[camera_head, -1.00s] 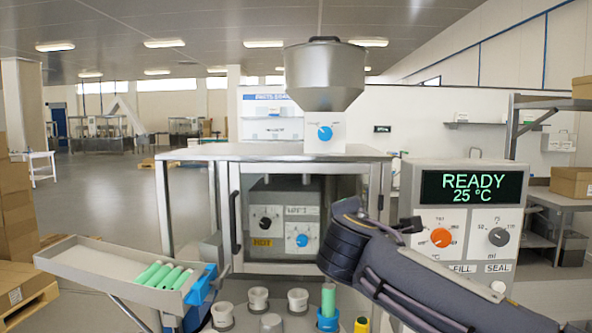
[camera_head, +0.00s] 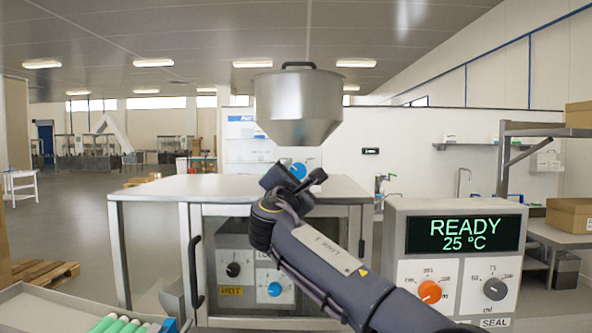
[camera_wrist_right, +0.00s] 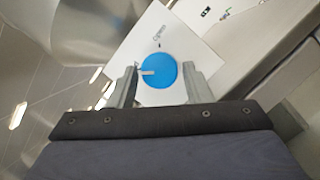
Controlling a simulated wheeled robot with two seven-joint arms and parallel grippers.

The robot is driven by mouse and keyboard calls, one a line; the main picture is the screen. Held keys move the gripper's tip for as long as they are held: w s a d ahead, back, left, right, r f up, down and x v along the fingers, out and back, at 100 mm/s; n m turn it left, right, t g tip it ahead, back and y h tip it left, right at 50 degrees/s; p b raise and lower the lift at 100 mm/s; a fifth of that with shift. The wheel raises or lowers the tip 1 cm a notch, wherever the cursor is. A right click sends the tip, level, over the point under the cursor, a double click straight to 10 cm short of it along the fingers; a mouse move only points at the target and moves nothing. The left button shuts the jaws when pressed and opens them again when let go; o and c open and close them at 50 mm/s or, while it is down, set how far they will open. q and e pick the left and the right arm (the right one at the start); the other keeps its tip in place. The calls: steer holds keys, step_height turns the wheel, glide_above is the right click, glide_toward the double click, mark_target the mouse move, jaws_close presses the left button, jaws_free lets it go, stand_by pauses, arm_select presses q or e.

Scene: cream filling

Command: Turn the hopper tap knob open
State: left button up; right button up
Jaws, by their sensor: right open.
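The hopper (camera_head: 298,105) is a steel funnel with a dark lid handle, above the steel cabinet top. Below it is the blue hopper tap knob (camera_head: 299,169), partly hidden by my right gripper (camera_head: 293,178) in the head view. In the right wrist view the round blue knob (camera_wrist_right: 158,71) with a white pointer sits on a white plate (camera_wrist_right: 165,48). My right gripper (camera_wrist_right: 160,82) is open, its fingers on the left and right sides of the knob. I cannot tell whether they touch it. My left gripper is not in view.
A cabinet (camera_head: 240,190) with a glass door stands below the hopper. At right a control box (camera_head: 452,262) reads READY 25 °C, with an orange and a dark knob. A tray with green tubes (camera_head: 115,325) is at lower left.

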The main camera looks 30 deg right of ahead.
steer(key=shift+w+d, duration=0.15)
steer(key=shift+c, duration=0.5)
steer(key=c, duration=0.6)
